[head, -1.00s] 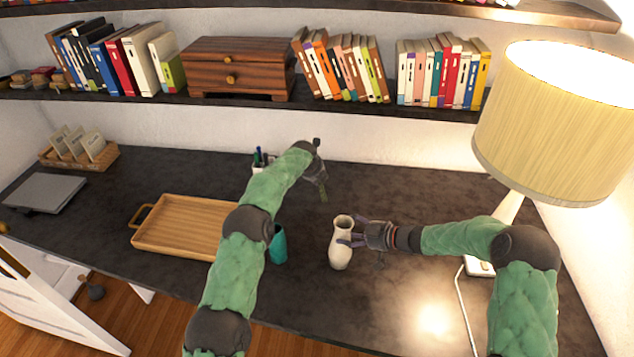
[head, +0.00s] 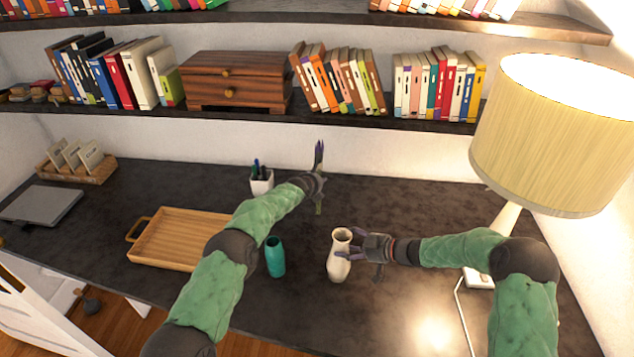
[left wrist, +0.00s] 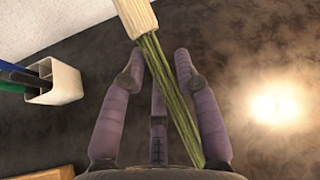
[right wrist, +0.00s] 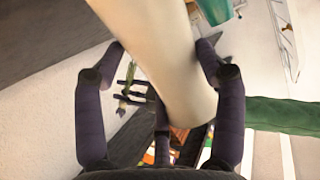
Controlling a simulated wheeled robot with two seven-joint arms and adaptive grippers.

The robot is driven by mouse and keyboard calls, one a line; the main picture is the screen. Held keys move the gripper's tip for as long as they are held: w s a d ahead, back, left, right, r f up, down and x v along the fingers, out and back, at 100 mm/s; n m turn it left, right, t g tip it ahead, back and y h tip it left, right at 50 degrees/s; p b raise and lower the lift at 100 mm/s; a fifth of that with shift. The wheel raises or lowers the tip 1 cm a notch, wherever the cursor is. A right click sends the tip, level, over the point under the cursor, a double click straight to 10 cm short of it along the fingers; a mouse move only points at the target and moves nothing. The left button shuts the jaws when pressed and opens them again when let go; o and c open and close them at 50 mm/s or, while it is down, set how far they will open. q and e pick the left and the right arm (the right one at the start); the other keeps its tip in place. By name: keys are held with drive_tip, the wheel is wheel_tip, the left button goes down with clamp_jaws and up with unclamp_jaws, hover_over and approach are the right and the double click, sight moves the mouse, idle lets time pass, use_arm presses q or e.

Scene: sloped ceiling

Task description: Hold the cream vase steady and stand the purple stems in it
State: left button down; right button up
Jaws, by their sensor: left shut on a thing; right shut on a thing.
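The cream vase (head: 338,262) stands upright on the dark desk. My right gripper (head: 358,247) is shut on its upper part from the right; in the right wrist view the vase (right wrist: 165,65) lies between the fingers. My left gripper (head: 316,184) is shut on the stems, behind and a little left of the vase, apart from it. The green lower ends of the stems (head: 319,208) hang below the gripper, and a purplish part rises above it. In the left wrist view the green stems (left wrist: 172,95) run between the fingers to a pale block whose nature I cannot tell.
A teal cup (head: 275,258) stands left of the vase. A white pen holder (head: 262,184) is close to my left gripper. A wooden tray (head: 140,256) lies further left, and a lamp (head: 535,130) stands at right. A bookshelf (head: 230,117) overhangs the back.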

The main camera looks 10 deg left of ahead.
use_arm(q)
drive_tip(key=shift+d+r+m+t+h, duration=0.1)
drive_tip(key=shift+r+m+t+h, duration=0.2)
drive_tip(key=shift+t, duration=0.3)
drive_tip(key=shift+s+d+r+m+t+h, duration=0.25)
drive_tip(key=shift+r+m+t+h, duration=0.15)
drive_tip(key=shift+t, duration=0.1)
drive_tip(key=shift+s+d+r+m+t+h, duration=0.2)
drive_tip(key=shift+r+m+t+h, duration=0.1)
drive_tip(key=shift+m+t+h, duration=0.15)
drive_tip(key=s+d+r+m+g+h, duration=0.2)
drive_tip(key=s+d+r+m+h, duration=0.15)
drive_tip(key=s+h, duration=0.35)
drive_tip(key=s+d+r+m+g+h, duration=0.1)
drive_tip(key=s+d+r+m+h, duration=0.1)
drive_tip(key=s+r+m+h, duration=0.45)
drive_tip(key=s+d+r+m+g+h, duration=0.2)
drive_tip(key=s+d+r+h, duration=0.1)
drive_tip(key=s, duration=0.6)
wheel_tip(320, 180, down, 9)
drive_tip(key=shift+s+d, duration=0.15)
drive_tip(key=shift+s, duration=0.05)
